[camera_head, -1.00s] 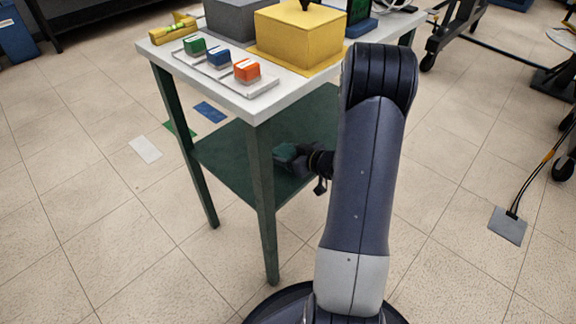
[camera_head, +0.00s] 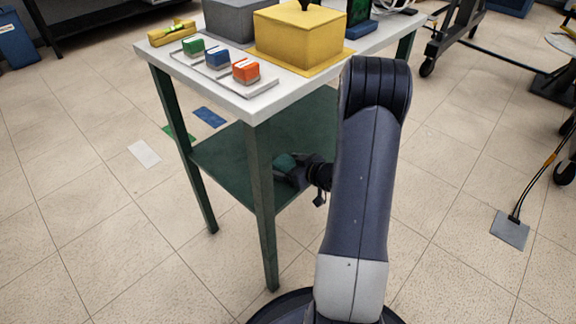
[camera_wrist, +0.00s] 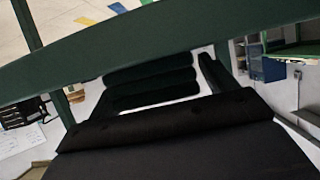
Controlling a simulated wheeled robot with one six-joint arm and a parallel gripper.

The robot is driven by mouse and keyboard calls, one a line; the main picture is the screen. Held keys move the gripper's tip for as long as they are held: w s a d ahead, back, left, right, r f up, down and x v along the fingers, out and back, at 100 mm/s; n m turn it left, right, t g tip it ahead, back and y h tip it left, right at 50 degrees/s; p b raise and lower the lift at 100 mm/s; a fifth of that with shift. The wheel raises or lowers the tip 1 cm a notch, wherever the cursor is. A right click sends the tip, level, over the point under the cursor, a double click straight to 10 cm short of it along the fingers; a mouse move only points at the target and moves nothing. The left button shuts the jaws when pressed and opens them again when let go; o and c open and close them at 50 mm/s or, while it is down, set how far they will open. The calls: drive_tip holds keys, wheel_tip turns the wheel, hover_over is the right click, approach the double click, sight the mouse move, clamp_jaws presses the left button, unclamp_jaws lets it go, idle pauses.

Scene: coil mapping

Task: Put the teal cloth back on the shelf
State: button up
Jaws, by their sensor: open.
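The teal cloth (camera_head: 285,161) is a small bundle at my gripper, over the dark green lower shelf (camera_head: 228,168) of the table. My gripper (camera_head: 287,172) reaches in from the right, under the tabletop, and its jaws are open. The cloth is right at the jaws; whether it touches the shelf or the fingers is too small to tell. In the wrist view, dark gripper parts (camera_wrist: 180,130) fill the lower middle, and a dark green bar (camera_wrist: 130,42) crosses the top.
The white tabletop (camera_head: 258,107) overhangs the shelf. It carries a yellow box (camera_head: 298,40), a grey box (camera_head: 235,20) and a tray with green, blue and orange blocks. A green front leg (camera_head: 261,210) stands left of my gripper.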

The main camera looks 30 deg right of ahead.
drive_tip(key=shift+r, duration=0.15)
drive_tip(key=shift+s+d+r+p, duration=0.15)
drive_tip(key=shift+s+r+p, duration=0.1)
drive_tip(key=shift+s+p, duration=0.05)
drive_tip(key=p+v, duration=0.3)
drive_tip(key=v, duration=0.8)
